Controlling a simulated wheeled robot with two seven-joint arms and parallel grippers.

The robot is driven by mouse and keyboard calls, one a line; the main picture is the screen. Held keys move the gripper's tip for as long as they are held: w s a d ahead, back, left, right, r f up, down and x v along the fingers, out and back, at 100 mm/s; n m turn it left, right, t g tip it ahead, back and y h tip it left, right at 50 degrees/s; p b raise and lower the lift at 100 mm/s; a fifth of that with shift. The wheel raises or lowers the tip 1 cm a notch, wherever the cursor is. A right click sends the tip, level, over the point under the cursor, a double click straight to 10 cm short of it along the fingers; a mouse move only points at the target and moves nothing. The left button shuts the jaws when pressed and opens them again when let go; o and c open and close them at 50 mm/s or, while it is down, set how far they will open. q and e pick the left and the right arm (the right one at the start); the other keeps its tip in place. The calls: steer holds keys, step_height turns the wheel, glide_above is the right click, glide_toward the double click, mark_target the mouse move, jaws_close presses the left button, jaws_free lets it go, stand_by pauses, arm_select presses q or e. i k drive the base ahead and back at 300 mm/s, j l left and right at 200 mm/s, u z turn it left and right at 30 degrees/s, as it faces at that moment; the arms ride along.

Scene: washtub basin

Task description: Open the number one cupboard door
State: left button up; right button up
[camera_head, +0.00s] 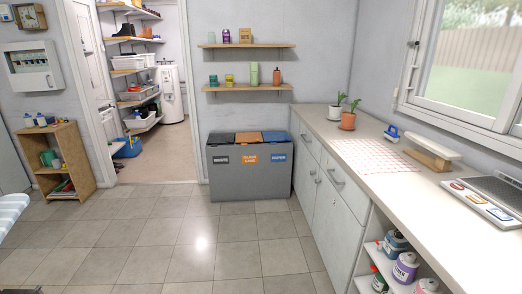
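A run of light grey cupboards stands under the counter on the right. A nearer cupboard door (334,222) and a farther, narrower cupboard door (303,176) are both shut, with small handles close to where they meet. A drawer with a bar handle (336,178) sits above the nearer door, and another drawer (306,139) is above the farther one. Both drawers look shut. I cannot read a number on any door. Neither of my grippers is in view.
The counter (375,182) holds potted plants and trays. Open shelves (372,263) with bottles and cans are at its near end. A grey three-part bin (250,187) stands by the far wall beside the cupboards. The tiled floor (190,235) before the doors is clear.

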mark_target(308, 168)
steer(key=i+z, duration=0.2)
steer(key=i, duration=0.3)
steer(key=i+j+z, duration=0.2)
steer(key=i, duration=0.3)
steer(key=i+j+z, duration=0.2)
steer(key=i, duration=0.3)
